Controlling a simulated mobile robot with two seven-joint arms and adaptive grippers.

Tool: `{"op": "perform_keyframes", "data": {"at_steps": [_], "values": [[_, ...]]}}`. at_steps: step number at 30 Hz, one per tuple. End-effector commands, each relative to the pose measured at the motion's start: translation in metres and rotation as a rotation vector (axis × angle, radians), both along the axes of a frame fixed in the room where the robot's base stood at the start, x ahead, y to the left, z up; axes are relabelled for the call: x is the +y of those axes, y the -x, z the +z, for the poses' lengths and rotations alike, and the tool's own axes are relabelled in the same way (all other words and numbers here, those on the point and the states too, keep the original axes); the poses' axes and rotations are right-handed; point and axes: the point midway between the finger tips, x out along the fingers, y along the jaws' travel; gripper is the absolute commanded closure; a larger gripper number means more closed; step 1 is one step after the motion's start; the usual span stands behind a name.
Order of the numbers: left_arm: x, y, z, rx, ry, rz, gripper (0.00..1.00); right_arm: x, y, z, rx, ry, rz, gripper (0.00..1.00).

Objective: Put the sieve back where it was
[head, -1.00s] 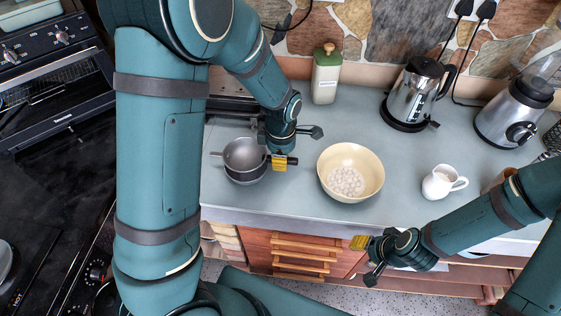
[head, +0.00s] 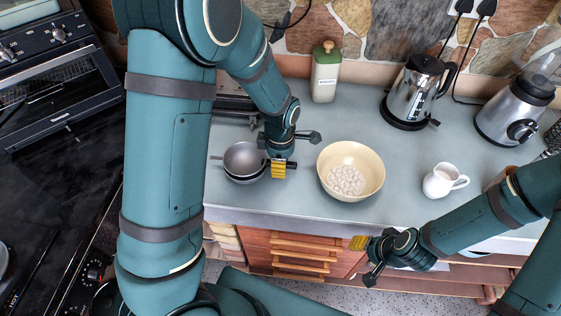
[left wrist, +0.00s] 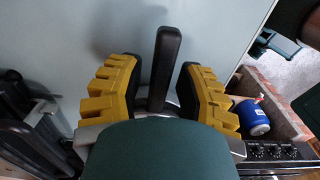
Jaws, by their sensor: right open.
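The sieve (head: 243,157) is the grey round bowl at the left of the counter in the head view, with a small tab on its left rim. It sits low in or on a darker pot (head: 246,180), whose edge shows just below it. My left gripper (head: 278,168) is at the sieve's right side. In the left wrist view its yellow-padded fingers (left wrist: 160,85) stand apart on either side of a dark handle (left wrist: 166,60), with a gap on each side. The sieve's bowl is hidden there. My right gripper (head: 362,259) is open and empty in front of the counter edge.
A cream bowl (head: 350,158) with white round pieces stands right of the left gripper. Counter between bowl and jug is clear.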

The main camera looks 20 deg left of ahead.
Motion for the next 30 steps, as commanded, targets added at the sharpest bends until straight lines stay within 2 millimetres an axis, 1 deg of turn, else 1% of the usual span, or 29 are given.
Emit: {"op": "perform_keyframes", "data": {"at_steps": [7, 11, 14, 21, 24, 27, 30], "values": [[0.0, 0.0, 0.003, 0.0, 0.0, 0.0, 0.65, 0.0, 0.0, 0.003, 0.0, 0.0, 0.0, 0.53], [0.0, 0.0, 0.017, -0.001, 0.001, -0.001, 0.65, 0.0, 0.0, 0.013, -0.001, -0.002, 0.0, 0.53], [0.0, -0.001, 0.035, -0.005, 0.001, -0.001, 0.65, 0.0, 0.0, 0.014, -0.002, -0.003, 0.001, 0.53], [-0.001, -0.001, 0.088, -0.005, 0.002, -0.002, 0.65, -0.001, 0.0, 0.022, -0.001, -0.004, 0.001, 0.53], [0.0, -0.001, 0.105, -0.004, 0.001, -0.001, 0.65, -0.001, 0.0, 0.025, -0.001, -0.005, 0.002, 0.53], [0.0, 0.0, 0.118, -0.002, 0.001, -0.001, 0.65, -0.001, 0.0, 0.027, -0.001, -0.005, 0.002, 0.53], [0.0, 0.0, 0.127, -0.002, 0.001, -0.001, 0.65, -0.001, 0.001, 0.028, -0.001, -0.006, 0.001, 0.53]]}}
